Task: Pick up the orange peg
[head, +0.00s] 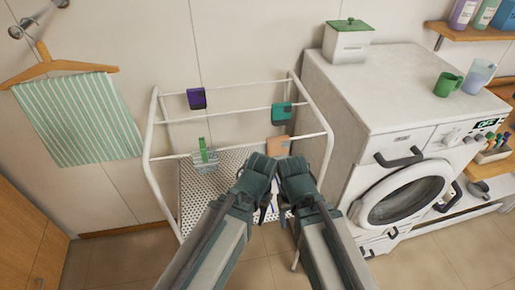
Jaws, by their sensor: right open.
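The orange peg (278,145) is a flat, light orange piece at the lower front rail on the right side of the white rack. My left gripper (264,205) and my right gripper (286,207) are close together, below the orange peg in the picture. Their wrists hide much of them and the rack's lower right part. My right gripper is open, and no object shows in it. Whether the left one is open or shut cannot be told. Neither visibly touches the peg.
A washing machine (345,110) stands close on the right. A striped towel (80,120) hangs at left. Open floor lies in front.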

